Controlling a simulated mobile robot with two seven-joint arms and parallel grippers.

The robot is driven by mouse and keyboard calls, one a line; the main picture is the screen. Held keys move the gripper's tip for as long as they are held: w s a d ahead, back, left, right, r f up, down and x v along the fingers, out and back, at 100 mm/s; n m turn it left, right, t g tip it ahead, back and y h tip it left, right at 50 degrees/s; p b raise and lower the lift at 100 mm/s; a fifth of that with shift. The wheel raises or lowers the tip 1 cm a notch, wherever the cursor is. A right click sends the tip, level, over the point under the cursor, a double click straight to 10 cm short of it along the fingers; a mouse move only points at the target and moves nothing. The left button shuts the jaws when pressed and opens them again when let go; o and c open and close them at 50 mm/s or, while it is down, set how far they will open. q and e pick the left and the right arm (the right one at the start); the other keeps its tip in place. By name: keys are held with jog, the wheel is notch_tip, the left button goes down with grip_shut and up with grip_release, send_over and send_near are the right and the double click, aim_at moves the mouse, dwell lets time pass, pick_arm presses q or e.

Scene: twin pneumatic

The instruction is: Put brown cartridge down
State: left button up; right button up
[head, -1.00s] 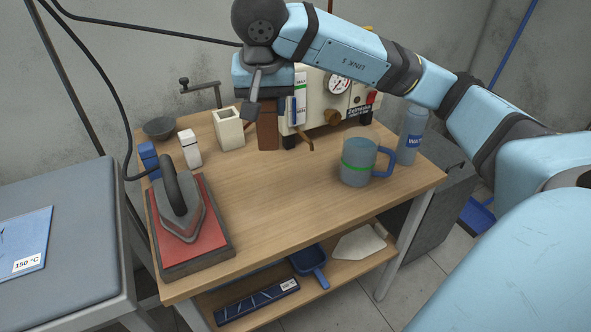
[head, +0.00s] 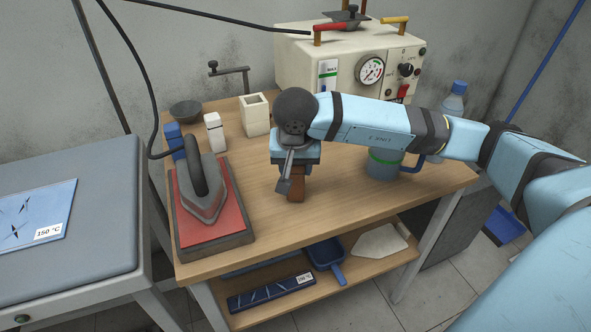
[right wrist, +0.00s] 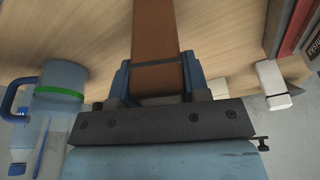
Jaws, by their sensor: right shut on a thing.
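The brown cartridge (head: 297,188) is a brown block held below my right gripper (head: 292,180) over the middle of the wooden table (head: 330,215). The right wrist view shows the brown cartridge (right wrist: 157,40) between the two blue fingers of my right gripper (right wrist: 155,75), which is shut on it. The cartridge's lower end is near the tabletop in the head view; I cannot tell whether it touches. My left gripper is in neither view.
An iron (head: 203,190) on a red pad is to the left. A cream machine (head: 345,60) stands at the back. The front tabletop is clear.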

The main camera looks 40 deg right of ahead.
jog(key=shift+f, duration=0.55)
jog(key=shift+f, duration=0.2)
jog(key=o, duration=1)
jog(key=shift+r, duration=0.25)
pick_arm(q)
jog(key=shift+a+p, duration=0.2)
jog(key=shift+p, duration=0.7)
pick_arm(e)
jog(key=v, duration=1.2)
